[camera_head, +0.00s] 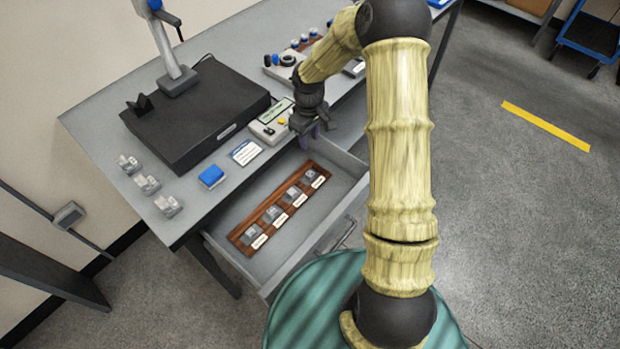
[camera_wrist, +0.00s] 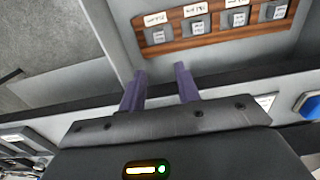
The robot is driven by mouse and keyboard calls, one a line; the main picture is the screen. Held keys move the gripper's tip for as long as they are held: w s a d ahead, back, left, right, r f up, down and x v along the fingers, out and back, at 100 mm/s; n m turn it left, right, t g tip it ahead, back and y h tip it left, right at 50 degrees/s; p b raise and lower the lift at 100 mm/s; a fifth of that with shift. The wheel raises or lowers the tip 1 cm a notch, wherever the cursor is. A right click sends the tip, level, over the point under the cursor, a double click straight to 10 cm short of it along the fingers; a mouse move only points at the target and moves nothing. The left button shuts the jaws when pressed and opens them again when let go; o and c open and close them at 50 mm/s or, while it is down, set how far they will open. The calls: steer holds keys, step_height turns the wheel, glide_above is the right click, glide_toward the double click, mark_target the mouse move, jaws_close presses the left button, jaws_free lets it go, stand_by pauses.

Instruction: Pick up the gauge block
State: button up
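Several small grey blocks, which look like gauge blocks (camera_head: 273,213), sit in a row in a brown wooden rack (camera_head: 240,236) with white labels. The rack lies inside the open drawer (camera_head: 335,206). In the wrist view, the blocks (camera_wrist: 197,27) and the rack (camera_wrist: 215,38) show at the top, beyond the fingertips. I cannot read the labels. My gripper (camera_head: 312,130) is above the back end of the drawer, near the table edge, apart from the rack. Its two purple fingers (camera_wrist: 158,72) are spread with nothing between them.
The grey table (camera_head: 100,125) bears a black slab (camera_head: 195,115) with a column, a blue pad (camera_head: 211,176), a white card (camera_head: 246,152) and a device with a green display (camera_head: 274,114). Three small grey pieces (camera_head: 147,183) stand along its left end. The drawer floor around the rack is clear.

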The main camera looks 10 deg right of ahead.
glide_above(310, 173)
step_height(310, 173, down, 12)
steer(key=shift+s+a+r+p, duration=0.15)
steer(key=shift+r+p, duration=0.1)
steer(key=shift+p, duration=0.15)
steer(key=shift+f, duration=0.35)
steer(key=shift+f+p, duration=0.55)
steer(key=shift+f, duration=2.05)
jaws_close()
